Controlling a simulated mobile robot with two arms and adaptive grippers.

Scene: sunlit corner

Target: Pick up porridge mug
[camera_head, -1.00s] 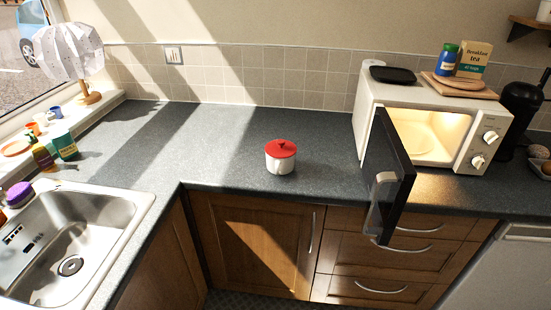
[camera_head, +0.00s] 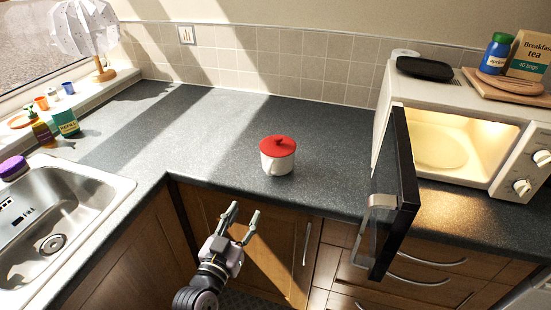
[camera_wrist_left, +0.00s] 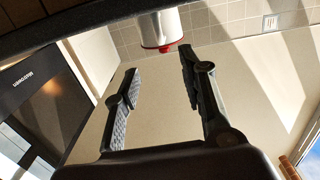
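The porridge mug (camera_head: 277,163) is white with a red knobbed lid. It stands upright on the dark worktop (camera_head: 215,140), near the front edge, left of the microwave. My left gripper (camera_head: 243,212) is in front of the cabinet doors, below and nearer than the mug. Its two fingers are spread and nothing is between them. In the left wrist view, which looks upside down, the mug (camera_wrist_left: 152,28) shows beyond the fingertips of my open gripper (camera_wrist_left: 158,75), apart from them. My right gripper is in no view.
The microwave (camera_head: 428,92) stands at right with its dark door (camera_head: 398,200) open, jutting past the worktop edge. A steel sink (camera_head: 100,192) is at left. Worktop behind and left of the mug is clear. A lamp (camera_head: 85,30) stands on the windowsill.

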